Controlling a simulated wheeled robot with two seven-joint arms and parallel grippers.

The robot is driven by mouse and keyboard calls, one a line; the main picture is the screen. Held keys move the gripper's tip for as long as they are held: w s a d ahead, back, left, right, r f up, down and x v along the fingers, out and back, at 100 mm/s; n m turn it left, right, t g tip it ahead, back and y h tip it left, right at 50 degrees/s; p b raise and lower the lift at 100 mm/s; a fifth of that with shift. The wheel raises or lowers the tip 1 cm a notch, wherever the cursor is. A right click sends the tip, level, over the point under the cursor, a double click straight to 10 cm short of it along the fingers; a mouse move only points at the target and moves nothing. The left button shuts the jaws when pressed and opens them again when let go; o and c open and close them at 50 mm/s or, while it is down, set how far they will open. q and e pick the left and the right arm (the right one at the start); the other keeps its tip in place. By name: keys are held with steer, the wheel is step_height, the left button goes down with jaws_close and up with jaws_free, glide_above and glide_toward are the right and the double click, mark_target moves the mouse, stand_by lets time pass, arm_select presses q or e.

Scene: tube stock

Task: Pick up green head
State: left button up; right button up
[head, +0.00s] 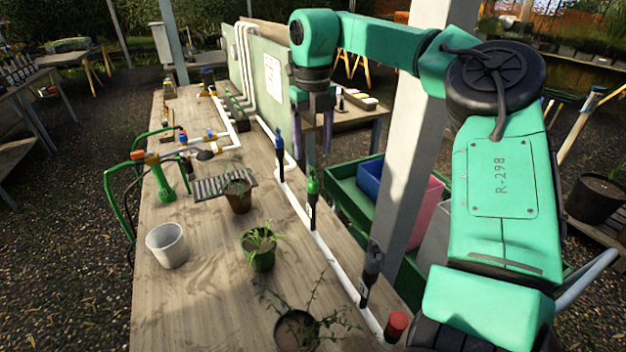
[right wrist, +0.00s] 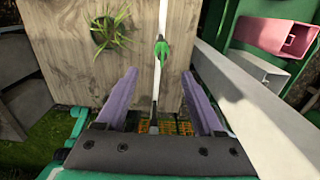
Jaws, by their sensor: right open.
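The green head (head: 313,187) stands upright on a dark stem on the white pipe (head: 292,197) along the table's right side. In the right wrist view the green head (right wrist: 161,50) shows beyond the fingertips, roughly midway between them. My right gripper (head: 312,128) is open and empty, fingers pointing down, above and behind the green head in the head view. Its two purple fingers also show in the right wrist view (right wrist: 159,82), apart from the head. A second green piece with an orange top (head: 162,182) stands on the table's left side. My left gripper is out of view.
On the same pipe stand a blue head (head: 279,145), a dark grey head (head: 373,262) and a red one (head: 396,324). Potted plants (head: 262,258) and a white pot (head: 168,246) stand left of it. A pale post (head: 400,175) rises to the right.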

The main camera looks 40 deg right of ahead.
mark_target(313, 167)
step_height(313, 167, down, 3)
steer(key=shift+w+d+f, duration=0.15)
step_height(313, 167, down, 6)
steer(key=p, duration=0.3)
steer(key=shift+w+d+r, duration=0.15)
steer(key=shift+r, duration=0.1)
steer(key=shift+f, duration=0.1)
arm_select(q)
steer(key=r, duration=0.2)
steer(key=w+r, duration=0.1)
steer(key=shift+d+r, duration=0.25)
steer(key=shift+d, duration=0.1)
arm_select(e)
jaws_close()
